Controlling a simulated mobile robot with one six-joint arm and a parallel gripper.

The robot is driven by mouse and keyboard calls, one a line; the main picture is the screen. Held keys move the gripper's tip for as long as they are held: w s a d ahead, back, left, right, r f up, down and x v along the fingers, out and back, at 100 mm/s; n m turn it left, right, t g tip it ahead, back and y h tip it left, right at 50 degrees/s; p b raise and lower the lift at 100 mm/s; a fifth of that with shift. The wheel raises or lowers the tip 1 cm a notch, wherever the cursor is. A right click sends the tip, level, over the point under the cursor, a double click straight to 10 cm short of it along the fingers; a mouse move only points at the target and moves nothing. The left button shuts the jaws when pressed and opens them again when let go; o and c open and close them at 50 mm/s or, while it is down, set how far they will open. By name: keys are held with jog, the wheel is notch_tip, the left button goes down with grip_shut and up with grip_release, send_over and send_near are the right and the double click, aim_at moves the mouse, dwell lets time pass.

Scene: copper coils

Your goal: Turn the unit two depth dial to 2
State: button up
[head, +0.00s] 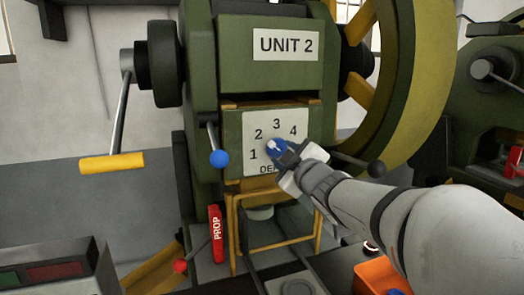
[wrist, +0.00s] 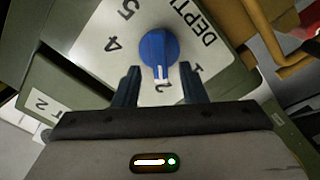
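The blue depth dial (wrist: 158,50) sits on the white number plate (wrist: 90,45), under the UNIT 2 sign (head: 286,45) in the head view. Its white pointer mark points at the 2 in the wrist view. The 3 is hidden behind a finger there. My gripper (wrist: 160,70) is open, its two dark fingers apart with their tips close to the dial, one toward each side. I see a gap on both sides and no clear contact. In the head view my gripper (head: 283,152) covers part of the dial and the plate's lower right.
A blue-knobbed lever (head: 219,158) stands left of the plate and a black-knobbed lever (head: 376,168) right of it. A red PROP bar (head: 216,234) and a yellow frame (head: 235,240) are below. A yellow-handled crank (head: 113,162) is at left, and an orange bin (head: 380,275) is low right.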

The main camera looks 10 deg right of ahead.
jog(key=s, duration=0.2)
jog(key=s+d, duration=0.1)
jog(key=s, duration=0.1)
jog(key=shift+s+p, duration=0.3)
jog(key=shift+p, duration=0.05)
jog(key=s+d+f+m+g+h+p, duration=0.45)
jog(key=s+m+g+p, duration=0.4)
jog(key=p, duration=0.35)
jog(key=s+a+f+m+g+p, duration=0.1)
jog(key=s+a+m+g+p, duration=0.1)
jog(key=s, duration=0.4)
jog(key=s+a+f+m+g+y+p, duration=0.1)
jog(key=s+a+g+p, duration=0.2)
jog(key=s, duration=0.3)
jog(key=shift+s+a+m+g, duration=0.15)
jog(key=shift+s+m+g, duration=0.2)
jog(key=shift+g, duration=0.4)
